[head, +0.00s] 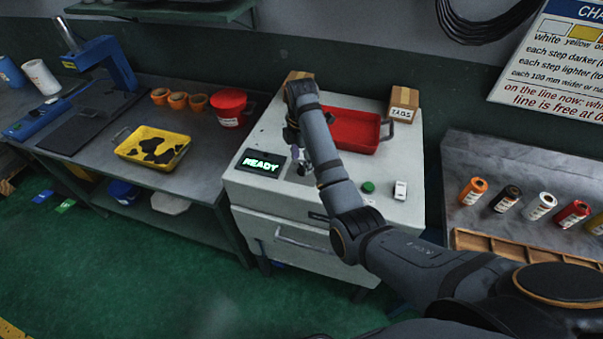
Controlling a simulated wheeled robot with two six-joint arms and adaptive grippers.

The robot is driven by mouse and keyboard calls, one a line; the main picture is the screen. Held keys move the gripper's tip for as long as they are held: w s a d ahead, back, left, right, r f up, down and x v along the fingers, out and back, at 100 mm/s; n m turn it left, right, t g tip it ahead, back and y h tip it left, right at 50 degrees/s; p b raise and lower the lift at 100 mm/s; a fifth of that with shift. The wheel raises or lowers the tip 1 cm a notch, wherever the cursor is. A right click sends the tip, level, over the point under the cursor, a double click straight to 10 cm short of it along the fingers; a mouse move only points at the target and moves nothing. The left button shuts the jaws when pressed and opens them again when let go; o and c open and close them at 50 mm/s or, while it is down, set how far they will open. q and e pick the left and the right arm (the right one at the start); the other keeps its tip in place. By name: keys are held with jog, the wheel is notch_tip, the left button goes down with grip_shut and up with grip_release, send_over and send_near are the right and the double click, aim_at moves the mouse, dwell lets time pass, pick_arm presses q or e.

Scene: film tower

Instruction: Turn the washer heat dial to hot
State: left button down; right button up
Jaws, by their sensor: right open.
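The washer appears to be the white cabinet (258,205) with a lit green display (261,164) reading READY on its top. A green round button (368,187) and a small white switch-like part (400,190) sit on the top's front right. My left gripper is not in view.
A red tray (352,112) and a box marked TAGS (403,104) stand at the back of the cabinet top. The left bench holds a yellow tray (130,146) and a red tub (229,122). Several labelled canisters stand on the right bench (452,200).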

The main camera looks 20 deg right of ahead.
jog(key=shift+f, duration=0.75)
jog(key=c, duration=1.1)
jog(key=shift+r+m+p, duration=0.2)
jog(key=shift+m+p, duration=0.1)
jog(key=shift+p, duration=0.4)
jog(key=shift+c, duration=0.2)
jog(key=m+p, duration=0.6)
jog(key=p, duration=0.2)
jog(key=shift+w+r, duration=0.1)
jog(key=shift+m+p, duration=0.45)
jog(key=shift+m, duration=0.15)
jog(key=m+p, duration=0.2)
jog(key=m, duration=0.2)
jog(key=shift+w+d+m+p, duration=0.1)
jog(key=shift+d+m+p, duration=0.05)
jog(key=shift+m+p, duration=0.2)
jog(key=shift+f+m, duration=0.25)
jog(key=shift+m, duration=0.9)
jog(key=shift+w+d+m+p, duration=0.1)
jog(key=shift+m+p, duration=0.2)
jog(key=shift+m, duration=1.2)
